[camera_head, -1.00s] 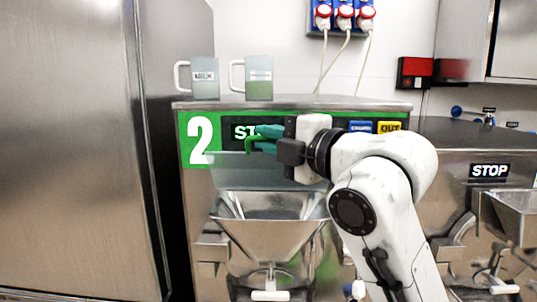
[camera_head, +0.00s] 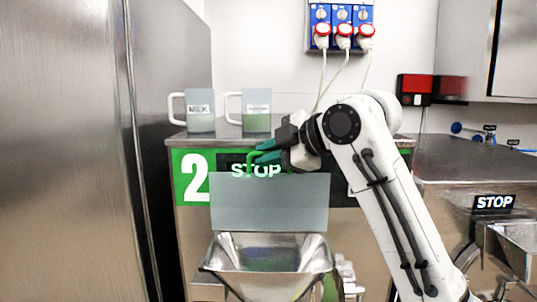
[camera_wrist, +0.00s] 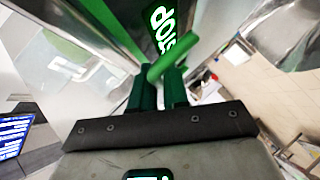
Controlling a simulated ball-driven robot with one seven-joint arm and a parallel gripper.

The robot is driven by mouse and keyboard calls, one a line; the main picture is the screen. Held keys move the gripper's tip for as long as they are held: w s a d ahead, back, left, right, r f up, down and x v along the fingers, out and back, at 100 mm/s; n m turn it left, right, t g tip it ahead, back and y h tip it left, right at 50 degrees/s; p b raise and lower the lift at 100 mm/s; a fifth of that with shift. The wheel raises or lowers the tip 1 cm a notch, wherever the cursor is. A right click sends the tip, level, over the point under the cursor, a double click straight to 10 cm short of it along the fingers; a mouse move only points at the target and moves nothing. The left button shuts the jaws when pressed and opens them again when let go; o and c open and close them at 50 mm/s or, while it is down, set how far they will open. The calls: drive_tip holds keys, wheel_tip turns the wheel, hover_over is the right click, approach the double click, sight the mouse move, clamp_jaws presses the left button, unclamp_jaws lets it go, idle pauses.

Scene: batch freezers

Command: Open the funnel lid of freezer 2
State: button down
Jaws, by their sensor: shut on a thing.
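Freezer 2 (camera_head: 182,225) carries a white 2 on a green panel. Its funnel lid (camera_head: 270,205), a grey see-through plate, stands nearly upright above the steel funnel (camera_head: 268,256), whose mouth is uncovered. The green lid handle (camera_head: 252,163) is at the plate's top edge, in front of the STOP sign. My gripper (camera_head: 266,152) reaches in from the right with its green fingers shut on the handle. In the wrist view the handle (camera_wrist: 185,60) crosses between my fingertips (camera_wrist: 160,88). The arm hides part of the freezer's right side.
Two mugs, one marked MILK (camera_head: 200,110) and one with green contents (camera_head: 256,112), stand on the freezer top close behind my gripper. A tall steel cabinet (camera_head: 60,150) stands at left. Another freezer with a STOP sign (camera_head: 494,202) stands at right.

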drive_tip(key=shift+w, duration=0.1)
idle(0.3)
drive_tip(key=c, duration=1.3)
unclamp_jaws()
drive_tip(key=shift+d, duration=0.1)
drive_tip(key=b+v, duration=0.3)
drive_tip(key=v, duration=0.7)
drive_tip(key=shift+s+d+r+b, duration=0.15)
drive_tip(key=shift+s+b, duration=0.1)
drive_tip(key=shift+b, duration=0.05)
